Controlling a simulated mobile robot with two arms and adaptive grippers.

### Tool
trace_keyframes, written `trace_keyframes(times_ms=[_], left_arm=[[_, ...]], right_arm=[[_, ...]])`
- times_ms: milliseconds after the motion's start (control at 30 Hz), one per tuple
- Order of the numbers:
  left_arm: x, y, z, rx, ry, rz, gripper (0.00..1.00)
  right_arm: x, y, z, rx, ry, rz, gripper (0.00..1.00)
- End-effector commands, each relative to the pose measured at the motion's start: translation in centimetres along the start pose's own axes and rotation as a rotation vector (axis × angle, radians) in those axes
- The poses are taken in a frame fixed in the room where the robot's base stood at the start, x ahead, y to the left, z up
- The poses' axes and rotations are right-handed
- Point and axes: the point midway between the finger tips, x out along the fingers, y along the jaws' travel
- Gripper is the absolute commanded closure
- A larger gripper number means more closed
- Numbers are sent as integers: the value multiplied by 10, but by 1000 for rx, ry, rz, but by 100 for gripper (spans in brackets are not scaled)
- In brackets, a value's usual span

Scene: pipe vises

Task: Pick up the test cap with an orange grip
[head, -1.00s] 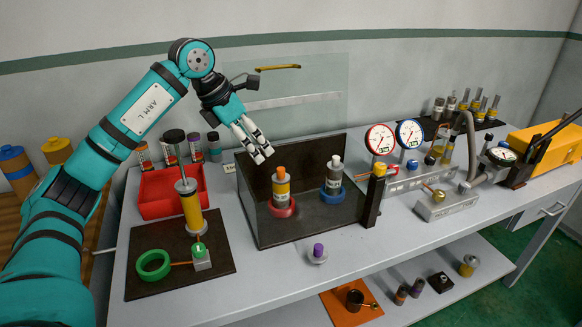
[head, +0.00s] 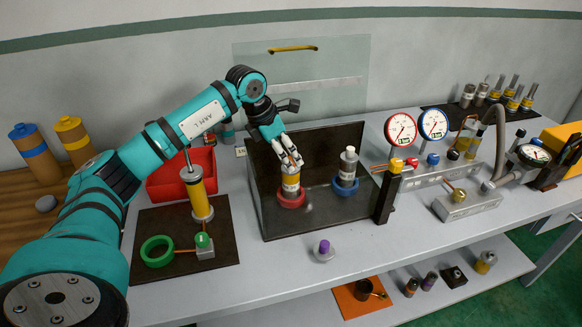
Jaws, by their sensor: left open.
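The test cap with the orange grip stands upright in the red ring vise (head: 291,199) on the dark tray (head: 318,218). Its yellow-banded body (head: 290,183) shows below my fingers; the orange grip on top is mostly hidden behind them. My left gripper (head: 290,164) is open, pointing down, with its fingers at the cap's top. I cannot tell whether they touch it. A second cap with a grey grip (head: 348,165) stands in the blue ring vise (head: 345,186) to the right. My right gripper is not in view.
A clear panel with a yellow handle (head: 293,49) stands behind the tray. A black post (head: 387,195) rises at the tray's right edge. Gauges (head: 433,124) stand further right. A purple-topped piece (head: 324,249) sits in front. A yellow pump (head: 200,194) stands left.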

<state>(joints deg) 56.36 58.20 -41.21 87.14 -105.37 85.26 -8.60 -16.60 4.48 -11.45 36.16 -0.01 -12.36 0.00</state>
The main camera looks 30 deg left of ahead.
Motion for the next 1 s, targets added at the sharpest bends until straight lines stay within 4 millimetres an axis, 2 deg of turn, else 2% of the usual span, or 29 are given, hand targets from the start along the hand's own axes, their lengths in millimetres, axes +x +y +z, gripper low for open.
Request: trace_keyframes(times_ms=[67, 167, 300, 400, 500, 667, 1000], left_arm=[[5, 0, 1, -1, 1, -1, 25], [19, 1, 4, -1, 3, -4, 25], [41, 2, 5, 0, 3, -3, 25], [49, 3, 5, 1, 1, -1, 25], [52, 3, 4, 1, 1, 0, 25], [52, 3, 4, 1, 1, 0, 25], [52, 3, 4, 1, 0, 0, 70]], right_arm=[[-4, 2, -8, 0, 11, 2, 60], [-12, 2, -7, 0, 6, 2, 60], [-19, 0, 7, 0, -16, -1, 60], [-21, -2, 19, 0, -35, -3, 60], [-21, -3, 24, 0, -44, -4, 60], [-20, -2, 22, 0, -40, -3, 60], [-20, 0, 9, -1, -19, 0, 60]])
